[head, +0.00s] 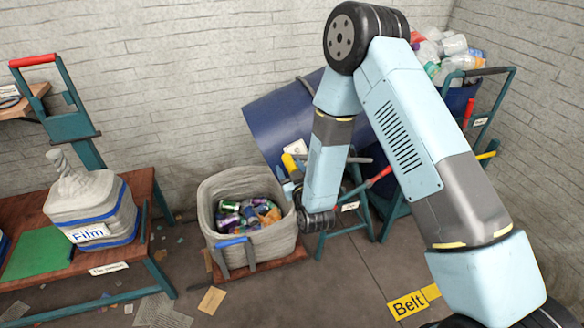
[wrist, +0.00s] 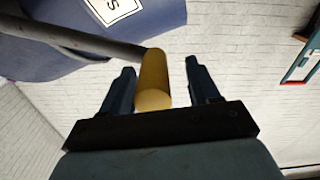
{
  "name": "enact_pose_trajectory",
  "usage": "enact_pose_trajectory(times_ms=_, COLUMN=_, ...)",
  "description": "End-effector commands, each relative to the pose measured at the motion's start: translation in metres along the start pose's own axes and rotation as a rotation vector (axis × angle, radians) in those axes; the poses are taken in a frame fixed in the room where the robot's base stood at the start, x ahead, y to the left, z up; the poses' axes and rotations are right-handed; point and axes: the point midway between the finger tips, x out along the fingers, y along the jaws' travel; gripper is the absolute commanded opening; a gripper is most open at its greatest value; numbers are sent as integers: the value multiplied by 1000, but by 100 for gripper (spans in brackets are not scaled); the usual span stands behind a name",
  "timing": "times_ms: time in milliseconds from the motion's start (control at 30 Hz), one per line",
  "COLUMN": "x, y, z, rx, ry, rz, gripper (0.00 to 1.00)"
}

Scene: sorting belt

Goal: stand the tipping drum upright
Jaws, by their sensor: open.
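The blue drum (head: 272,118) lies tilted over on a teal stand, in front of the brick wall and partly behind my arm. In the wrist view the drum (wrist: 158,24) fills the upper left and carries a white label. A grey bar (wrist: 85,38) runs across it to a yellow grip (wrist: 153,82). My gripper (wrist: 159,68) is open, with one finger on each side of the yellow grip. Gaps show between the grip and both fingers. In the head view my arm largely hides the drum's right part, and the fingers are hard to make out.
A grey bin of crushed cans (head: 222,192) stands left of my arm. A tied sack labelled Film (head: 92,212) sits on a brown table (head: 142,185). A cart heaped with plastic bottles (head: 455,95) is at the back right. Open floor lies in front, with paper scraps.

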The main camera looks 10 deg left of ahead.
Motion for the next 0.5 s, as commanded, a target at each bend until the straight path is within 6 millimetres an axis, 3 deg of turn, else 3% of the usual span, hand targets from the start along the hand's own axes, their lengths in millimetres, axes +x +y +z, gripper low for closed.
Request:
enact_pose_trajectory(times_ms=167, x=0, y=7, z=1, rx=0, ry=-2, rz=10, gripper=61)
enact_pose_trajectory(times_ms=500, x=0, y=10, z=2, rx=0, ry=-2, rz=14, gripper=29)
